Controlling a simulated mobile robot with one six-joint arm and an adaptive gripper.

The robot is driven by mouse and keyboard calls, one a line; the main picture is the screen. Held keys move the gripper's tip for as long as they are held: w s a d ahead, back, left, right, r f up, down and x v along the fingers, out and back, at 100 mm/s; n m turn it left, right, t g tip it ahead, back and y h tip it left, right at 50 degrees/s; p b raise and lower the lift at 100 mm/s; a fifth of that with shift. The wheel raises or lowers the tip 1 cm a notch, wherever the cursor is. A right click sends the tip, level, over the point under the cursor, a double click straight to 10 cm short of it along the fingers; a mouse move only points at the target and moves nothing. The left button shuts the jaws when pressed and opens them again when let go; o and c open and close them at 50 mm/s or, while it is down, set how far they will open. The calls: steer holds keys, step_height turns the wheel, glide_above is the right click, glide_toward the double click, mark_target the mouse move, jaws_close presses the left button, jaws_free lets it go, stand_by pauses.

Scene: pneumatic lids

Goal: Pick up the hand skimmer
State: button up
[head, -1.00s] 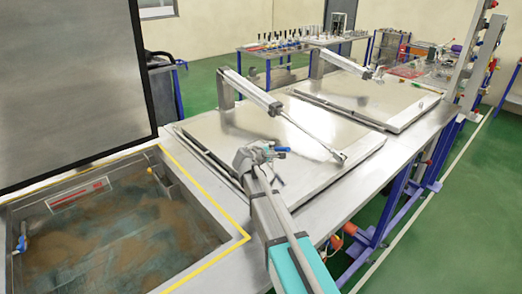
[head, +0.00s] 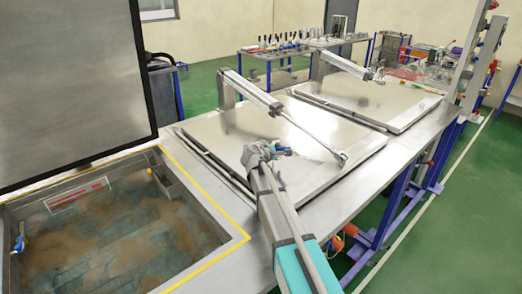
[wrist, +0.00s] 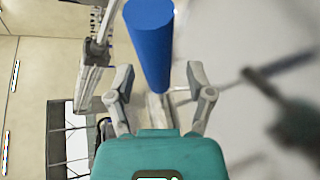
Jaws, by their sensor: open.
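A thick blue cylinder (wrist: 152,40), apparently the hand skimmer's handle, stands between the fingers of my gripper (wrist: 158,82) in the wrist view. Its far end and the rest of the tool cannot be made out. My gripper is open, one finger on each side, with no clear contact.
An open tank (head: 110,235) of murky water lies at the left, its raised lid (head: 70,80) upright behind it. Two flat closed lids (head: 225,125) (head: 365,98) with pneumatic cylinders (head: 250,92) cover the bench. A tool table (head: 300,50) stands behind.

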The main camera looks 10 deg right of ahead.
jaws_close()
steer(key=shift+r, duration=0.15)
stand_by(0.4)
step_height(320, 180, up, 3)
steer(key=p, duration=0.3)
steer(key=s+d+r+p, duration=0.2)
steer(key=s+r+p, duration=0.7)
steer(key=s, duration=0.5)
steer(key=shift+r+p, duration=0.35)
steer(key=shift+p, duration=0.15)
